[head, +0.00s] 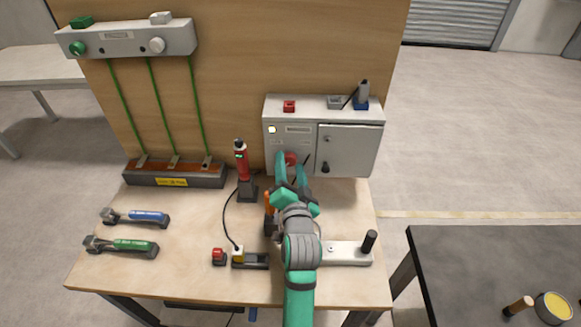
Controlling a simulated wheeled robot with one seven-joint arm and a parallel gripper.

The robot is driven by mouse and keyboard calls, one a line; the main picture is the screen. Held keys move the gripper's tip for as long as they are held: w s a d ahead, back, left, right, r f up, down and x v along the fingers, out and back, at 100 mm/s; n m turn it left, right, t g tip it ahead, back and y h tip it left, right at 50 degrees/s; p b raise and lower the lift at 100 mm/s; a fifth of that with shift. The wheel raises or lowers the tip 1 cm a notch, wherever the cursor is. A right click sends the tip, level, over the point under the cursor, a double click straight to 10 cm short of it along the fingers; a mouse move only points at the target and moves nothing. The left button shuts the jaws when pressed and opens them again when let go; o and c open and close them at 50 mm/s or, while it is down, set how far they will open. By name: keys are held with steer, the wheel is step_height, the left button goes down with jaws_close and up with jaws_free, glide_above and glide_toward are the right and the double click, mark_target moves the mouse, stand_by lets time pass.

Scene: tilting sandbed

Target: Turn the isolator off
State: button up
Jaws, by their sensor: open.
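A light grey cabinet (350,150) stands at the back right of the workbench. A red knob (291,158), which looks like the isolator handle, sits low on its left front panel. My teal gripper (292,166) is open in front of that panel, with one fingertip on each side of the red knob in the picture. I cannot tell whether the fingers touch the knob. The gripper and arm hide the lower part of the knob, so its exact turn position is unclear. A small lit indicator (272,129) shows above and left of it.
A red and black tool (241,172) stands upright left of the cabinet. An orange object (268,202) is partly hidden beside my wrist. A light plate with a black handle (369,241) lies right of my arm. Torque tools (140,215) lie at the bench's left.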

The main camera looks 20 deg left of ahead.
steer(key=c, duration=1.1)
steer(key=shift+o, duration=0.2)
steer(key=shift+n, duration=0.3)
steer(key=shift+r+n+g+h, duration=0.1)
steer(key=shift+n+g+h, duration=0.2)
steer(key=shift+n, duration=2.3)
steer(key=o, duration=1.1)
steer(key=shift+c, duration=0.2)
